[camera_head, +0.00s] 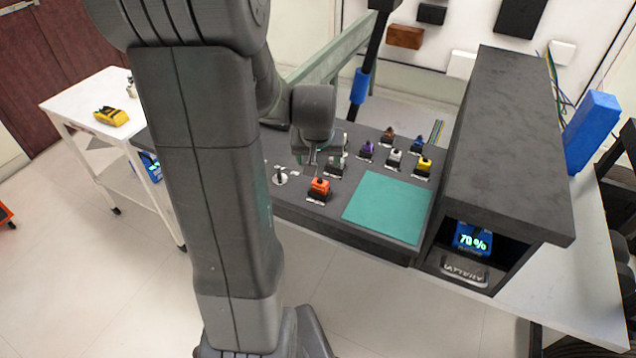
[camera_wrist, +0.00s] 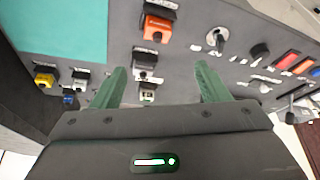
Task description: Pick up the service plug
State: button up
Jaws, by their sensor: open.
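Several small coloured plugs stand in dark sockets on a grey panel (camera_head: 296,204); their labels are too small to read, so I cannot tell which is the service plug. An orange plug (camera_head: 319,187) is nearest the panel's front edge and shows at the top of the wrist view (camera_wrist: 158,27). Purple (camera_head: 367,148), white (camera_head: 395,155), yellow (camera_head: 424,164), brown (camera_head: 389,134) and blue (camera_head: 417,145) plugs stand further right. My gripper (camera_wrist: 162,68) is open and empty above the panel. A dark socket with a pale part (camera_wrist: 145,58) shows between its fingers.
A teal mat (camera_head: 388,207) lies flat and bare on the panel. A dark shelf box (camera_head: 505,150) rises to its right, with a blue 70% display (camera_head: 472,238) inside. A metal key switch or knob (camera_head: 280,177) is left of the orange plug. A white cart (camera_head: 75,96) stands left.

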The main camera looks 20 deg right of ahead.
aim_at(320, 179)
jog(key=x, duration=0.6)
jog(key=shift+s+p+x, duration=0.2)
jog(key=shift+p+x, duration=0.1)
jog(key=shift+x, duration=1)
jog(key=shift+s+p+x, duration=0.2)
jog(key=shift+p+x, duration=0.05)
jog(key=shift+x, duration=1)
jog(key=shift+f, duration=0.15)
jog(key=shift+c, duration=0.5)
jog(key=c, duration=1)
